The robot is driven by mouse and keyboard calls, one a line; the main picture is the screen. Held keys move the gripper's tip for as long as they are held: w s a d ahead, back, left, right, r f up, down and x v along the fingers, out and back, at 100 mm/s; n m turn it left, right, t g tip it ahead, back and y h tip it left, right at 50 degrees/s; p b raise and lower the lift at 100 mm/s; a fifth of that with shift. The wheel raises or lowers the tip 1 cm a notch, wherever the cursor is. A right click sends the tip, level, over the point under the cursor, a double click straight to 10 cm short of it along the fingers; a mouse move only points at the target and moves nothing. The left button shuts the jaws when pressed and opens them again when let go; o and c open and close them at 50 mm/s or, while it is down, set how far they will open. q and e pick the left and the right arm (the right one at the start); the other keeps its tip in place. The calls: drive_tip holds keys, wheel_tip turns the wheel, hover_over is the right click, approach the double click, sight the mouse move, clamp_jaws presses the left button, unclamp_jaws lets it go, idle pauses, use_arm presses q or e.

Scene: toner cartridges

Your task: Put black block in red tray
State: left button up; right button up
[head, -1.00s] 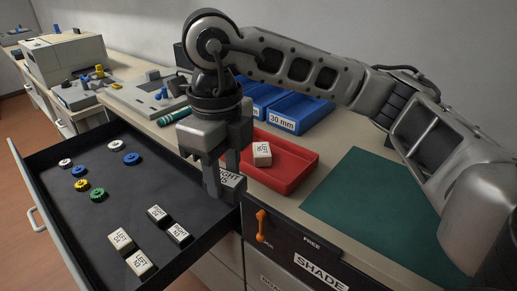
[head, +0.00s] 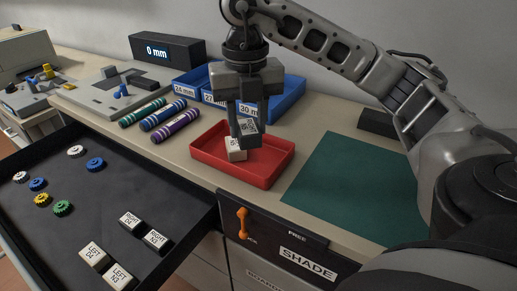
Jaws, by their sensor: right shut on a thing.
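My right gripper (head: 247,134) is shut on a black block (head: 249,127) with a pale label on top. It holds the block over the red tray (head: 275,174), close above or beside a white block (head: 236,153) in that tray. The fingers hide part of both blocks, and I cannot tell whether they touch. Two more black blocks with white labels reading RIGHT, one (head: 131,222) and another (head: 156,241), lie in the open drawer. My left gripper is not in view.
The open drawer (head: 185,222) also holds white LEFT blocks (head: 93,256) and several coloured gears (head: 62,208). Blue bins (head: 285,103) stand behind the tray, crayon-like rods (head: 157,114) to its left. A green mat (head: 350,185) lies clear at right.

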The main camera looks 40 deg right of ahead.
hover_over(260, 162)
drive_tip(key=a, duration=0.1)
wheel_tip(260, 162, down, 4)
drive_tip(key=shift+s+f, duration=0.1)
drive_tip(key=shift+s, duration=0.05)
drive_tip(key=shift+d+f, duration=0.35)
drive_tip(key=shift+f, duration=0.05)
wheel_tip(260, 162, down, 3)
drive_tip(key=shift+d+f+p, duration=0.1)
drive_tip(key=shift+d+p, duration=0.05)
drive_tip(key=shift+p, duration=0.2)
drive_tip(key=shift+f, duration=0.4)
drive_tip(key=o, duration=0.8)
drive_tip(key=shift+r, duration=0.1)
drive_tip(key=shift+o, duration=0.8)
